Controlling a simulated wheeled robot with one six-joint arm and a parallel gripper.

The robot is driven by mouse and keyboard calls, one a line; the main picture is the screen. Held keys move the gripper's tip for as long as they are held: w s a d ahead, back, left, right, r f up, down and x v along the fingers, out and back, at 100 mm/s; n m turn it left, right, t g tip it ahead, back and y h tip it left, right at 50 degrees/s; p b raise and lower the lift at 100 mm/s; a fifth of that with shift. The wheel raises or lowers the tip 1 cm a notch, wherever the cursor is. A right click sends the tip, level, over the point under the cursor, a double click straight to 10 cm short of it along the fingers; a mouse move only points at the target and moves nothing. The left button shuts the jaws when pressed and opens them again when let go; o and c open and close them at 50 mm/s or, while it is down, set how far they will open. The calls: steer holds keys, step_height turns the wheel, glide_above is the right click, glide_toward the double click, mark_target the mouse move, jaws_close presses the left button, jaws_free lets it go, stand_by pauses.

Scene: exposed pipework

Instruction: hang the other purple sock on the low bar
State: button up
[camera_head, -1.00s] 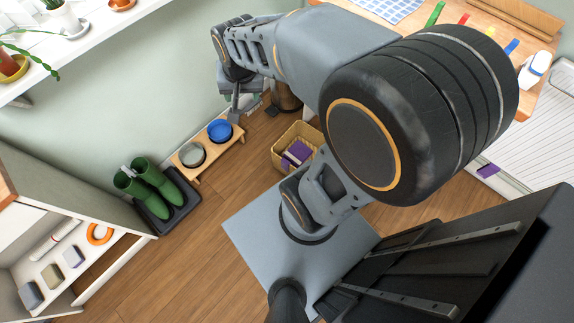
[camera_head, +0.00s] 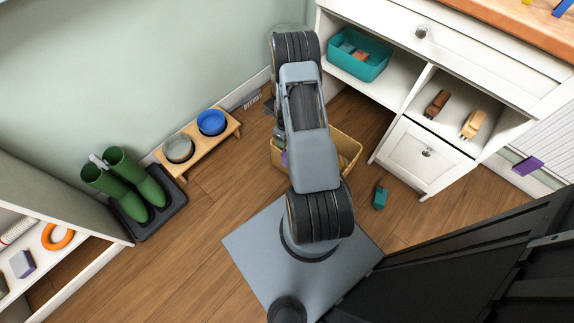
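A purple sock (camera_head: 285,158) shows as a small patch at the left side of the woven basket (camera_head: 352,146); my arm covers most of the basket's inside. Another purple piece (camera_head: 528,165), likely a sock, is at the lower front of the white ribbed panel at the right. The low bar itself is not clearly visible. My gripper (camera_head: 279,132) is partly visible beside my arm, left of and above the basket. My arm hides its fingertips, so whether it is open or holds anything cannot be told.
A small teal object (camera_head: 380,197) lies on the floor. A bowl stand (camera_head: 198,143) and green boots (camera_head: 130,178) are at the left. Floor between is clear.

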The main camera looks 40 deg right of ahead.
steer(key=shift+m, duration=0.5)
steer(key=f+b, duration=0.1)
steer(key=f, duration=0.2)
steer(key=f+b, duration=0.1)
steer(key=f, duration=0.3)
steer(key=f+b, duration=0.1)
steer(key=f, duration=0.2)
steer(key=shift+s+d+f, duration=0.15)
steer(key=shift+s+f, duration=0.15)
steer(key=shift+s, duration=0.1)
step_height(320, 180, down, 6)
steer(key=b, duration=0.3)
steer(key=shift+w, duration=0.1)
steer(key=shift+c, duration=0.4)
steer(key=c, duration=0.9)
